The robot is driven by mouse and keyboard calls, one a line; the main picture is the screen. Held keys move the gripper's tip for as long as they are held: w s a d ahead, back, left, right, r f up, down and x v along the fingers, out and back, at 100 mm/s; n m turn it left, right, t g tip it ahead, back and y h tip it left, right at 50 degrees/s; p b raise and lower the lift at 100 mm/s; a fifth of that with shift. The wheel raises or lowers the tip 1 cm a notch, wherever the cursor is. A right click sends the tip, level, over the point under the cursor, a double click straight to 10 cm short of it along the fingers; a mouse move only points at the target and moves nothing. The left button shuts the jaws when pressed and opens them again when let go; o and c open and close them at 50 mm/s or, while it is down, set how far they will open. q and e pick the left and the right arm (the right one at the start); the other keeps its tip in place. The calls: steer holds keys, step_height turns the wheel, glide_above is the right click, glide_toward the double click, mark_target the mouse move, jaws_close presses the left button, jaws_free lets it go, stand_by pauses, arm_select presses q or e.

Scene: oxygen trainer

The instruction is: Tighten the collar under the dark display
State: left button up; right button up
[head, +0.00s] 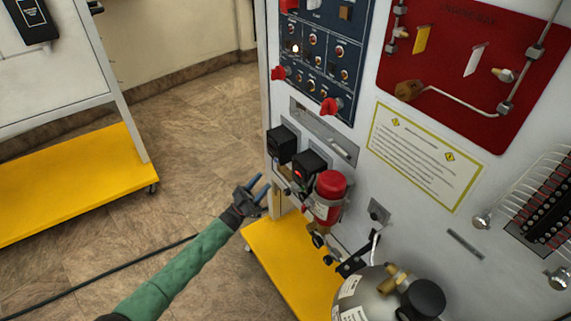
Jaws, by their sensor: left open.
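Two black box-shaped units stand out from the panel. The left unit (283,143) shows no clear lit display. The right unit (308,167) shows a small red glow on its front. My right gripper is not in view.
A red-topped cylinder (329,190) sits right of the units. A grey tank (374,291) with brass fittings stands lower right. A yellow base (285,262) lies below. Red knobs (330,106) stick out above.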

arm_select(q)
steer(key=p+x, duration=0.1)
steer(key=x, duration=0.6)
steer(key=shift+d+r, duration=0.25)
steer(key=shift+d, duration=0.05)
steer(key=shift+w, duration=0.15)
steer(key=shift+c, duration=0.4)
jaws_close()
steer(key=m+g+h+b, duration=0.1)
steer(key=m+g+b, duration=0.1)
steer(key=m+g, duration=0.1)
steer(key=shift+w+a+g, duration=0.1)
steer(key=shift+g, duration=0.2)
steer(key=shift+o, duration=0.4)
jaws_free()
